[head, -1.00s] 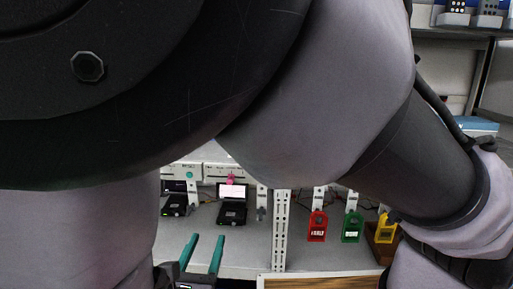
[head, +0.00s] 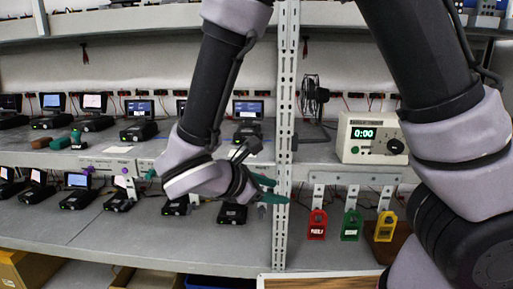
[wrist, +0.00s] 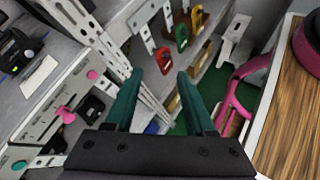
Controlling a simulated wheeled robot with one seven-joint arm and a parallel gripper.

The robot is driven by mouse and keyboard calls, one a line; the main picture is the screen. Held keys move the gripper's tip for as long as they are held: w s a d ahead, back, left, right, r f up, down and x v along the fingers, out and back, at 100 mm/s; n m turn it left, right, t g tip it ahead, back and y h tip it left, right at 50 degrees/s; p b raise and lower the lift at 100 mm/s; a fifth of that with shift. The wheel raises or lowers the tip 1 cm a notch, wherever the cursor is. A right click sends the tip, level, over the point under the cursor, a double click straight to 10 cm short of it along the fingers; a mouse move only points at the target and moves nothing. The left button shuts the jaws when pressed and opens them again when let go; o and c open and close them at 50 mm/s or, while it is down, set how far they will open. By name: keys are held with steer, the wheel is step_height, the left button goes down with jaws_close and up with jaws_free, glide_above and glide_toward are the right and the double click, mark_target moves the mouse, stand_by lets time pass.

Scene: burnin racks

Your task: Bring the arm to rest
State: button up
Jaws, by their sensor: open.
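My gripper (head: 270,190) has green fingers and is open and empty. In the head view it hangs in front of the rack, just left of the perforated upright post (head: 281,150). In the wrist view my gripper (wrist: 158,92) shows its two fingers spread wide, with nothing between them but the shelf parts farther off. My arm comes down from the top of the head view, and a thick part of it covers the right side.
Rack shelves hold several small devices with screens (head: 139,122). A timer box (head: 371,138) reads 0:00. Red (head: 317,224), green (head: 352,225) and yellow (head: 385,227) tags hang right of the post. A wooden-topped surface (wrist: 290,110) with pink items lies right in the wrist view.

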steer(key=w+d+r+m+y, duration=0.1)
steer(key=d+r+m+y, duration=1)
steer(key=d+r+m, duration=1)
steer(key=shift+w+r+m+g, duration=0.2)
steer(key=shift+m+g, duration=0.1)
steer(key=shift+m, duration=2.1)
